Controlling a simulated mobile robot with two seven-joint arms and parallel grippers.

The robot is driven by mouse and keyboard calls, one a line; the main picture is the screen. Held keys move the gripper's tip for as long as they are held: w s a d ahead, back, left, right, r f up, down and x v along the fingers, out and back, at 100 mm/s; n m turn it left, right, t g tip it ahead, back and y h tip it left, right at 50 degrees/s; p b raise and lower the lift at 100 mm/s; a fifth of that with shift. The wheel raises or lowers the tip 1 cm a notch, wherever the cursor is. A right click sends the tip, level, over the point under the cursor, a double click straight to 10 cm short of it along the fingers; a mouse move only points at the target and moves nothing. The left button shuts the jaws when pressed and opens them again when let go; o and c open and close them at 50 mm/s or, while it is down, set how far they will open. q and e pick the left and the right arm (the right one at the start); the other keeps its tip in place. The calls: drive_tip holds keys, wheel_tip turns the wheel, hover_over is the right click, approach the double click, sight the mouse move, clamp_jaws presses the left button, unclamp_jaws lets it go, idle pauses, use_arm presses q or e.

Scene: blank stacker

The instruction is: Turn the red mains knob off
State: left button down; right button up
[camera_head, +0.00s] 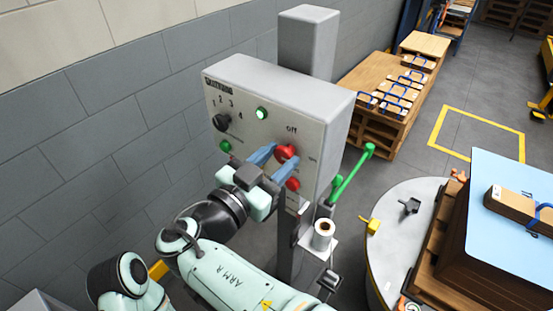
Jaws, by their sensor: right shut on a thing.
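The red mains knob (287,151) is on the front face of the grey control box (323,122), below a printed "Off" mark. My right gripper (276,157) is at the panel, with its blue fingers shut on the red knob. The fingers and hand hide part of the knob and the panel around it, so I cannot tell exactly which way the knob is turned. A lit green lamp (261,113) is up and left of the knob. My left gripper is not in view.
A second red control (293,184) sits just below the knob. A black selector (222,122) and a green button (225,146) are at the panel's left. A green lever (351,174) sticks out right of the box. A label roll (323,229) is below.

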drive_tip(key=n, duration=0.4)
drive_tip(key=shift+n, duration=0.3)
drive_tip(key=n+p, duration=0.1)
drive_tip(key=n, duration=0.3)
drive_tip(key=shift+w+a, duration=0.1)
drive_tip(key=shift+a, duration=0.05)
drive_tip(key=n+p, duration=0.2)
drive_tip(key=n, duration=0.3)
drive_tip(key=shift+n+p, duration=0.35)
drive_tip(key=shift+n, duration=0.05)
drive_tip(key=shift+f+n+p, duration=0.15)
drive_tip(key=shift+n+p, duration=0.75)
drive_tip(key=shift+n, duration=0.6)
drive_tip(key=o, duration=1.1)
drive_tip(key=shift+c, duration=0.2)
drive_tip(key=shift+a, duration=0.1)
